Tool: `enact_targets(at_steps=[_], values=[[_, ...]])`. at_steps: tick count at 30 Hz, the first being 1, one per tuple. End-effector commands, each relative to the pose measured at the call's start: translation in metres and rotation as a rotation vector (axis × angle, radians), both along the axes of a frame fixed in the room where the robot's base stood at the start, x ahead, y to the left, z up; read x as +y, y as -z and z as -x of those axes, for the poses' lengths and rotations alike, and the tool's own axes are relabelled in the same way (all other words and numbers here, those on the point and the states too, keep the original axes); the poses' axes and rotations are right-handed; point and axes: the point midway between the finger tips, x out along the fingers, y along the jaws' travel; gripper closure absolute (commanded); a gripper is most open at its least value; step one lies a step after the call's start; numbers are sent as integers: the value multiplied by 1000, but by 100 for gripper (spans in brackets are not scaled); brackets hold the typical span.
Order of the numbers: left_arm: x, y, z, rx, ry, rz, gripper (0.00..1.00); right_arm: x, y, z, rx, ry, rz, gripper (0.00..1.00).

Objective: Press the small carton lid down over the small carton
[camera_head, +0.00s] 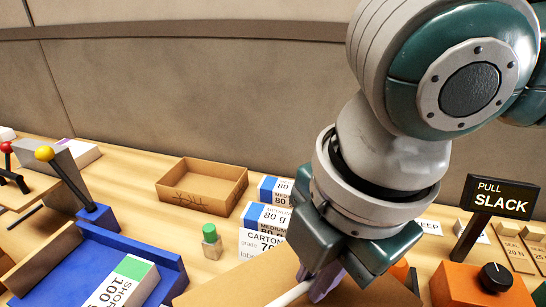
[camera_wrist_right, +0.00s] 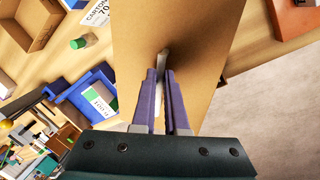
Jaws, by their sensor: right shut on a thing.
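My right gripper (camera_head: 322,288) points down at the bottom of the head view, over a large plain brown cardboard surface (camera_head: 235,287). Its purple fingers (camera_wrist_right: 165,100) are shut on a slim white piece (camera_wrist_right: 163,62), whose tip is against or just above the cardboard in the wrist view. The cardboard (camera_wrist_right: 185,30) fills the middle of that view. It may be the small carton lid; I cannot tell whether the carton lies below it. An open brown cardboard tray (camera_head: 203,204) stands apart on the table at the back. My left gripper is not in view.
A green-capped bottle (camera_head: 212,246), blue-and-white packs (camera_head: 266,217) and a carton label card (camera_head: 257,241) stand between tray and gripper. A blue fixture (camera_head: 165,262) with levers is at left. An orange box with a black knob (camera_head: 495,277) and a slack sign (camera_head: 502,196) are at right.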

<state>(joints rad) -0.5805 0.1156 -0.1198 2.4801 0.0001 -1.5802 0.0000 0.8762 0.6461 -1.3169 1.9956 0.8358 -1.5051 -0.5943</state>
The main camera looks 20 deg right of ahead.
Motion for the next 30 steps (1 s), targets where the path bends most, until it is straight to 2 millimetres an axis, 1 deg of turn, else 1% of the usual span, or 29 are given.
enact_targets(at_steps=[1, 6, 9, 12, 16, 25, 30], values=[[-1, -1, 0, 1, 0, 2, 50, 3, 10, 6, 7, -102, -1, 100], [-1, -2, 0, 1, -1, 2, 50, 13, 33, 19, 5, -426, -1, 100], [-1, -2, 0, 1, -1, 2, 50, 16, 42, 25, 4, -556, 0, 100], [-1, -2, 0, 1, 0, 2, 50, 18, 47, 28, 0, -637, 0, 100], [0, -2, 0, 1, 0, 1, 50, 19, 50, 30, -2, -682, 1, 100], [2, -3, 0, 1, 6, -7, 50, 19, 49, 30, -1, -685, 2, 100], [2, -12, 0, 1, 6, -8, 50, 17, 47, 29, -4, -684, 2, 100]])
